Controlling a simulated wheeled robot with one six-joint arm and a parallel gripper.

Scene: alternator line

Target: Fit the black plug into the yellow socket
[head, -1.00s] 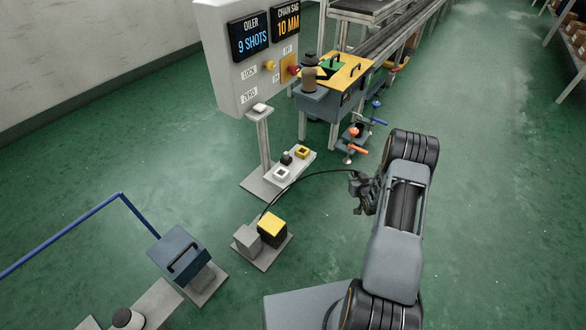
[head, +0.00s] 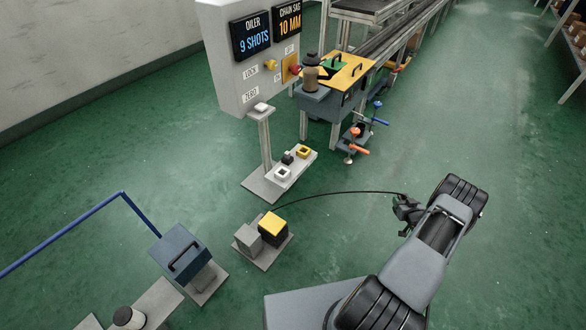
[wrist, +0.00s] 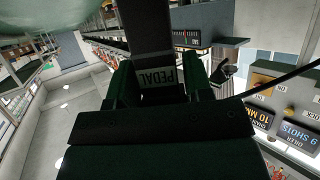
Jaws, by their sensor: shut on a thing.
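My gripper (head: 405,208) is shut on the black plug (wrist: 150,35) at the end of a black cable, to the right of the sockets and well away from them. In the wrist view the plug sits between the jaws, with a white label reading PEDAL. The yellow socket (head: 304,152) is on a pale plate at the foot of the control panel post, and nothing is in it. A white socket (head: 282,174) and a small black piece (head: 288,157) share the plate. The plug itself is too small to make out in the head view.
The cable (head: 340,192) runs from near a yellow-topped black box (head: 271,226) on the floor to my gripper. Clamps with orange and blue handles (head: 357,147) stand right of the plate. The control panel (head: 240,55) overhangs behind. Green floor between gripper and sockets is free.

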